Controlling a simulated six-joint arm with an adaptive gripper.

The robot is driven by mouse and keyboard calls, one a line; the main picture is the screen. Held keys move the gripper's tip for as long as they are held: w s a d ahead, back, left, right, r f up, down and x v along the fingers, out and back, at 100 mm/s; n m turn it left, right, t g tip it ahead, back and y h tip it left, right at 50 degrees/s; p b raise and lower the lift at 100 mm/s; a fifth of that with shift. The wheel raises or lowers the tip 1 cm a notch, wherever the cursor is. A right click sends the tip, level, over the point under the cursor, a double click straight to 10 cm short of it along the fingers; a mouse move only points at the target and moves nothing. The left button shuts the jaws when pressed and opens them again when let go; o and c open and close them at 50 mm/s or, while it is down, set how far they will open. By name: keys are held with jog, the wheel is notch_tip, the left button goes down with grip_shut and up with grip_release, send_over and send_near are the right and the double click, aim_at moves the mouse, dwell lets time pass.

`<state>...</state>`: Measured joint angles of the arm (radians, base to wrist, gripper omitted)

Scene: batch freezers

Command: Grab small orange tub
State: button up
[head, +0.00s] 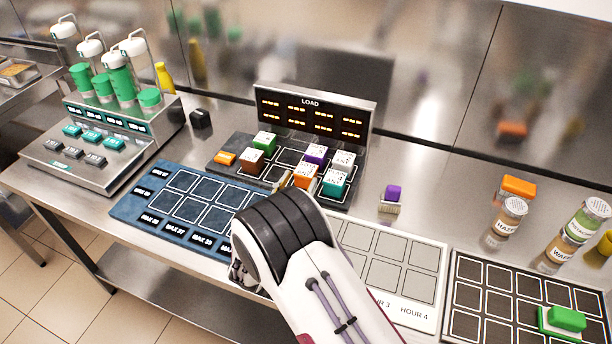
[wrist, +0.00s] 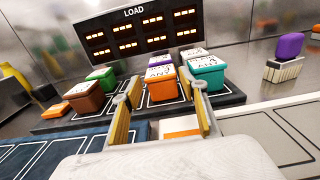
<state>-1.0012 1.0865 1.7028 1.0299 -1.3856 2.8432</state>
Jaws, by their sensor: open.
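An orange tub (wrist: 161,92) with a white-labelled top stands on the dark tray (wrist: 228,99) below the LOAD display. In the wrist view it appears between the fingertips of my gripper (wrist: 161,100), which is open and empty. I cannot tell whether the fingers touch it. In the head view the orange tub (head: 304,181) is just beyond my arm, and most of my gripper is hidden. An orange and white piece (wrist: 182,127) shows lower between the fingers; I cannot tell what it is.
A teal tub (head: 336,185) stands right of the orange one, with purple (head: 315,154) and white (head: 343,160) tubs behind. Brown (head: 250,160) and green (head: 264,140) tubs stand left, beside a flat orange block (head: 225,158). The blue mat (head: 150,210) has empty cells.

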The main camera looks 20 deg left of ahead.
aim_at(302, 177)
jog(key=shift+w, duration=0.45)
jog(key=shift+w, duration=0.1)
jog(key=shift+w, duration=2.4)
jog(key=c, duration=0.8)
